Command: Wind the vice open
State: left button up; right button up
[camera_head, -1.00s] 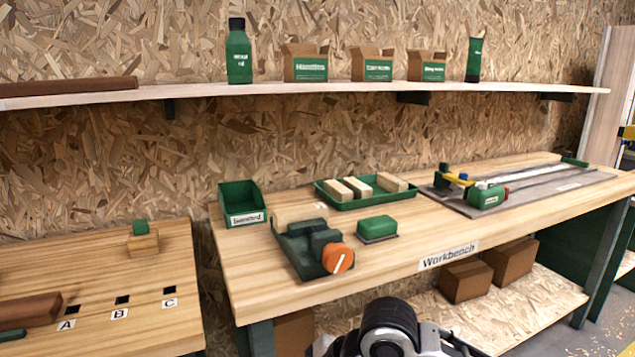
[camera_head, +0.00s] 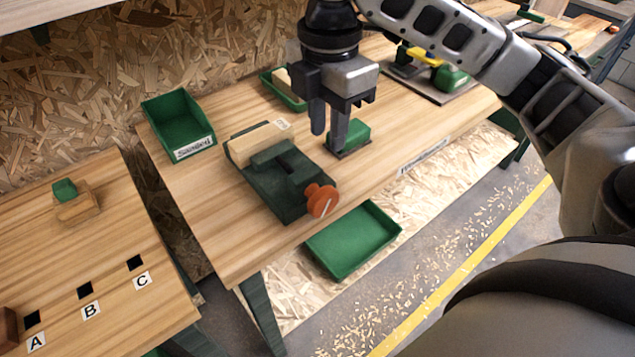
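The vice (camera_head: 265,188) is dark green and sits at the front left of the workbench. Its orange knob (camera_head: 320,201) with a white line faces the front edge. A pale wood block (camera_head: 258,143) lies at the vice's back end; whether the jaws grip it I cannot tell. My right gripper (camera_head: 328,138) points down above the bench, behind and right of the knob and apart from it. Its two fingers show a gap with nothing between them. It partly covers a green block (camera_head: 352,133) on the bench. My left gripper is out of view.
A green bin (camera_head: 178,122) stands left of the vice on the workbench (camera_head: 215,240). A green tray (camera_head: 353,243) is below the bench's front edge. A side table (camera_head: 70,255) with holes A, B and C is at left. A green tray with wood pieces (camera_head: 283,88) sits behind my gripper.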

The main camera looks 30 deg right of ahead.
aim_at(327, 188)
notch_tip(327, 188, down, 15)
jog(key=shift+s+r+b, duration=0.1)
jog(key=shift+s+b, duration=0.05)
jog(key=shift+b, duration=0.65)
jog(key=shift+c, duration=0.3)
grip_shut()
